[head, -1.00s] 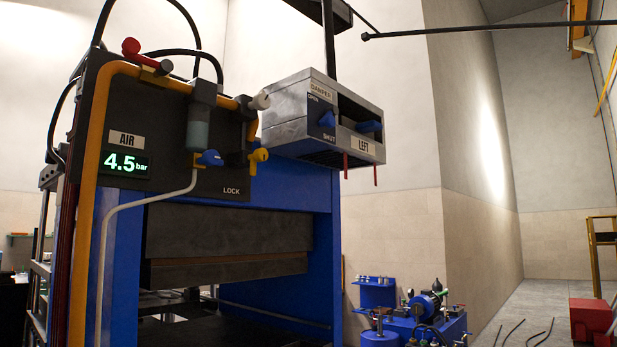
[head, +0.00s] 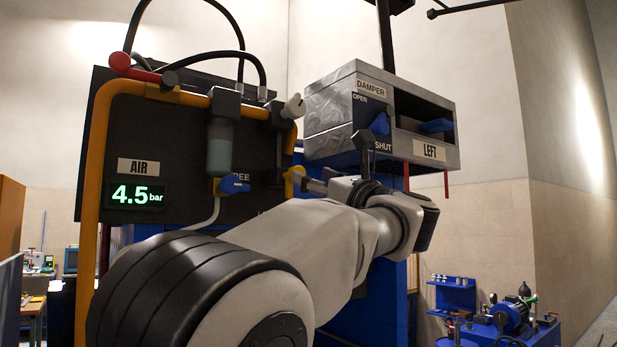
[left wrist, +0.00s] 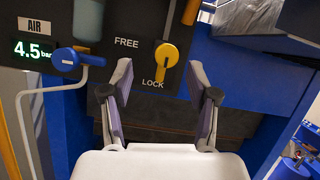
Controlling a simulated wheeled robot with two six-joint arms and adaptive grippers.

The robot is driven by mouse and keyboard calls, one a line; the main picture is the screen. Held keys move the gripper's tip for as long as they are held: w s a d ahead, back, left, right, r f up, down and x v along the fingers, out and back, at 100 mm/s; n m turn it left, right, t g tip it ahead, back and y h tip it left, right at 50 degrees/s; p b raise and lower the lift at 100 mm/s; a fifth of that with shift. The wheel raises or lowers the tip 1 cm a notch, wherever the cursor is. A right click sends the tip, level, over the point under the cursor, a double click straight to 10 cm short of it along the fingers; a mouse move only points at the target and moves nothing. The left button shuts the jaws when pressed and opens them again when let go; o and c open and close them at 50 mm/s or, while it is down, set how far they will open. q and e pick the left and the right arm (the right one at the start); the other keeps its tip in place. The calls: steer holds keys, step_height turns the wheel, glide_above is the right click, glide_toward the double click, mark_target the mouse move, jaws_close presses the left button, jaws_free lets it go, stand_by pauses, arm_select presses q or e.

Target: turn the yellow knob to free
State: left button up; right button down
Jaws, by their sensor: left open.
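The yellow knob (left wrist: 168,52) is on the dark panel in the left wrist view. Its lever points down at the LOCK label (left wrist: 152,84); the FREE label (left wrist: 126,42) is up and to its left. My left gripper (left wrist: 161,76) is open, its two fingers apart to the left and right of the lever, with nothing held. I cannot tell how far the fingertips are from the panel. In the head view a little of the yellow knob (head: 291,181) shows beside my left gripper; my arm hides the LOCK label there. My right gripper is not in view.
A blue valve lever (head: 234,185) is left of the knob, near the air display (head: 135,196) reading 4.5 bar. The grey damper box (head: 335,105) with a blue handle hangs at the right, close to my left gripper. Yellow pipe (head: 94,150) frames the panel.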

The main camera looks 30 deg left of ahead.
mark_target(294, 168)
arm_select(q)
steer(key=p+x, duration=0.2)
steer(key=x, duration=0.1)
steer(key=shift+a+r, duration=0.1)
steer(key=shift+a, duration=0.1)
steer(key=w+a+p, duration=0.1)
steer(key=w, duration=0.1)
steer(key=w+a+p, duration=0.1)
steer(key=w+a, duration=0.1)
steer(key=shift+a+r+p, duration=0.1)
steer(key=shift+r+p, duration=0.15)
steer(key=shift+p, duration=0.1)
steer(key=shift+s+a, duration=0.25)
steer(key=shift+s+r, duration=0.2)
steer(key=shift+s, duration=0.45)
steer(key=c, duration=0.3)
steer(key=shift+w+d+f, duration=0.1)
steer(key=shift+w+d, duration=0.05)
steer(key=shift+w, duration=0.25)
jaws_close()
steer(key=shift+s, duration=0.1)
